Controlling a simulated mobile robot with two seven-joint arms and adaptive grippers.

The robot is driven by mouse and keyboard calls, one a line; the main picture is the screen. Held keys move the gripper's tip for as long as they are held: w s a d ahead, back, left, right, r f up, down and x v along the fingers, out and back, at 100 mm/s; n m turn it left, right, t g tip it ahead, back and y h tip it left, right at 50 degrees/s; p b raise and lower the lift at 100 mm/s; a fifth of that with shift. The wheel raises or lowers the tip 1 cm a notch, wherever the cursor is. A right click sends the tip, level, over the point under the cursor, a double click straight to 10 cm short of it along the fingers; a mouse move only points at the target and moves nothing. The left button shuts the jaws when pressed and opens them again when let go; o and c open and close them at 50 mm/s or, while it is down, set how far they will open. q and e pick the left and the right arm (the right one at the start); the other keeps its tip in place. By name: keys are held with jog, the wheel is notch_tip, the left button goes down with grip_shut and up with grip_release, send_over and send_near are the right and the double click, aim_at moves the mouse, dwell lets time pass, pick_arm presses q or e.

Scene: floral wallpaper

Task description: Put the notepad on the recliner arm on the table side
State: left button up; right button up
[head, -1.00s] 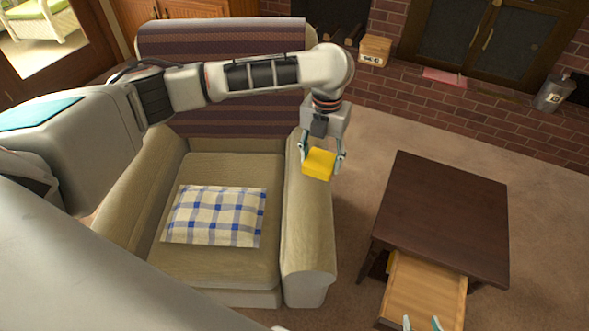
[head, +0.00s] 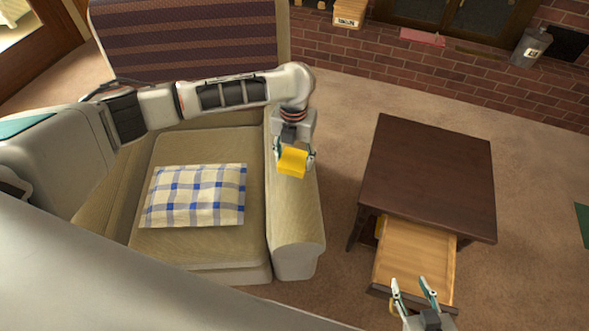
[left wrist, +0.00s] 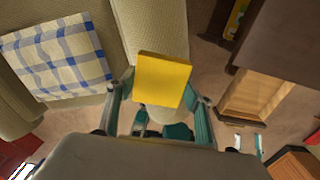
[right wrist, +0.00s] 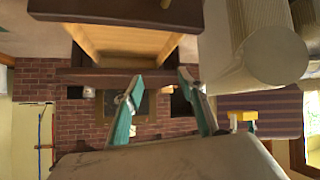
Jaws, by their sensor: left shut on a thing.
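The yellow notepad (head: 292,163) is held between the fingers of my left gripper (head: 294,156), over the recliner arm on the table side (head: 295,225). In the left wrist view the notepad (left wrist: 162,80) sits between the fingertips, with the recliner arm behind it. I cannot tell whether it touches the arm. The recliner (head: 205,255) has a tan seat. The dark table (head: 428,175) stands to its right with its drawer (head: 415,255) pulled out. My right gripper (head: 415,290) is open and empty by the drawer front; its spread fingers show in the right wrist view (right wrist: 160,100).
A blue-checked pillow (head: 195,195) lies on the recliner seat. Carpet (head: 340,150) separates the recliner from the table. A brick hearth (head: 400,60) runs along the back, with a small box (head: 348,13) and a metal canister (head: 531,47). A yellow thing (head: 381,227) shows beside the drawer.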

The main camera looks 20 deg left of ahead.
aim_at(294, 169)
pick_arm(q)
notch_tip(294, 169, down, 6)
jog(key=shift+r+b, duration=0.25)
jog(key=shift+b, duration=0.55)
pick_arm(e)
jog(key=shift+s+f, duration=0.1)
jog(key=shift+f, duration=0.7)
pick_arm(q)
jog(key=shift+f, duration=0.2)
pick_arm(e)
jog(key=shift+r, duration=0.15)
pick_arm(q)
jog(key=shift+r, duration=0.15)
pick_arm(e)
jog(key=shift+w+r, duration=0.15)
jog(key=shift+w, duration=0.05)
pick_arm(q)
jog(key=shift+f, duration=0.25)
pick_arm(e)
jog(key=shift+s, duration=0.1)
pick_arm(q)
jog(key=o, duration=1.1)
pick_arm(e)
jog(key=shift+f, duration=0.2)
jog(key=shift+d, duration=0.1)
